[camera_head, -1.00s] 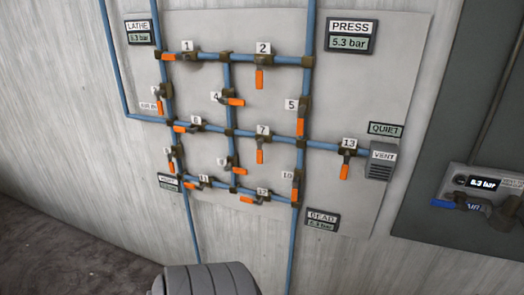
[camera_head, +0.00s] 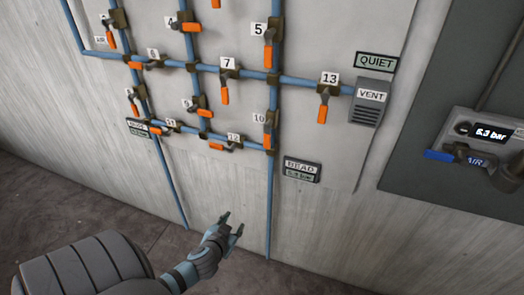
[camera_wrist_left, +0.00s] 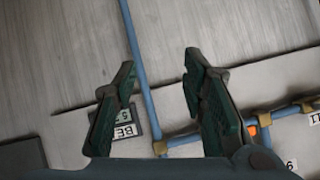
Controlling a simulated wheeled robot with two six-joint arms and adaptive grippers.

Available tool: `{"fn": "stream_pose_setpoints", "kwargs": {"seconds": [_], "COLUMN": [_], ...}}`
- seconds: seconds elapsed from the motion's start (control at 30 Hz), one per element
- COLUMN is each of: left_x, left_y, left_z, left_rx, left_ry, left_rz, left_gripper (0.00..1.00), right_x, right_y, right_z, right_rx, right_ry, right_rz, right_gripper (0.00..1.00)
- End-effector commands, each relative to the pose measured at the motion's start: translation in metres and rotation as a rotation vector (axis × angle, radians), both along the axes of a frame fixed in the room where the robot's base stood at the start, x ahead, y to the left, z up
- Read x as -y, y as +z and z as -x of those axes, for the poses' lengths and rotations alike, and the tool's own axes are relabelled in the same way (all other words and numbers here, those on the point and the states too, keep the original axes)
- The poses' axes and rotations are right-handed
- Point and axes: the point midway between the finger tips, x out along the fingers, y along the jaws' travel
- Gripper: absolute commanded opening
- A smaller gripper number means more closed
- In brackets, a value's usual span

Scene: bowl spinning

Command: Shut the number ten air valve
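The number ten valve (camera_head: 269,136) is on the right-hand vertical blue pipe in the head view, low on the panel. Its orange handle hangs down in line with that pipe, and its label "10" is just left of it. My left gripper (camera_head: 231,221) is below and left of this valve, in front of the bare lower wall. It is open and empty, its two fingers apart. In the left wrist view the open green fingers (camera_wrist_left: 160,62) also show, with nothing between them but the pipe and wall behind. My right gripper is not in view.
Neighbouring valves include twelve (camera_head: 222,145) to the left, five (camera_head: 268,50) above and thirteen (camera_head: 323,106) to the right. An air unit (camera_head: 485,150) with a blue handle is far right.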

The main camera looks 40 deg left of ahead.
Motion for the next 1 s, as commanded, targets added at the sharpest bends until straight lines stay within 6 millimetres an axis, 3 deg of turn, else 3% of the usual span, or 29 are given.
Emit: {"fn": "stream_pose_setpoints", "kwargs": {"seconds": [0.03,0.1,0.13,0.2,0.27,0.43,0.7,0.8,1.0], "left_x": [0.002,0.013,0.018,0.029,0.033,0.027,0.002,-0.005,-0.01], "left_y": [0.043,0.118,0.144,0.189,0.21,0.221,0.221,0.22,0.219], "left_z": [-0.024,-0.041,-0.044,-0.044,-0.045,-0.071,-0.145,-0.164,-0.18], "left_rx": [0.155,0.365,0.437,0.56,0.617,0.639,0.636,0.635,0.633], "left_ry": [-0.006,-0.008,-0.011,-0.021,-0.026,-0.026,-0.026,-0.027,-0.03], "left_rz": [-0.015,-0.003,0.007,0.032,0.046,0.054,0.056,0.057,0.058], "left_gripper": [0.38,0.38,0.38,0.38,0.38,0.38,0.38,0.38,0.38], "right_x": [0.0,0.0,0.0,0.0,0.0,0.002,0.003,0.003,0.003], "right_y": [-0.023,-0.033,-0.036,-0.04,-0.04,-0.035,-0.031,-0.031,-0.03], "right_z": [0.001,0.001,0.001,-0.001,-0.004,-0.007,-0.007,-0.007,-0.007], "right_rx": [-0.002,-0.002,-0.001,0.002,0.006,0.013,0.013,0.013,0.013], "right_ry": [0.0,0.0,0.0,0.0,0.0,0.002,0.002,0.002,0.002], "right_rz": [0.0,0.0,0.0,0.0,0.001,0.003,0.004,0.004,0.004], "right_gripper": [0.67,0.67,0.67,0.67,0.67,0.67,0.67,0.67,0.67]}}
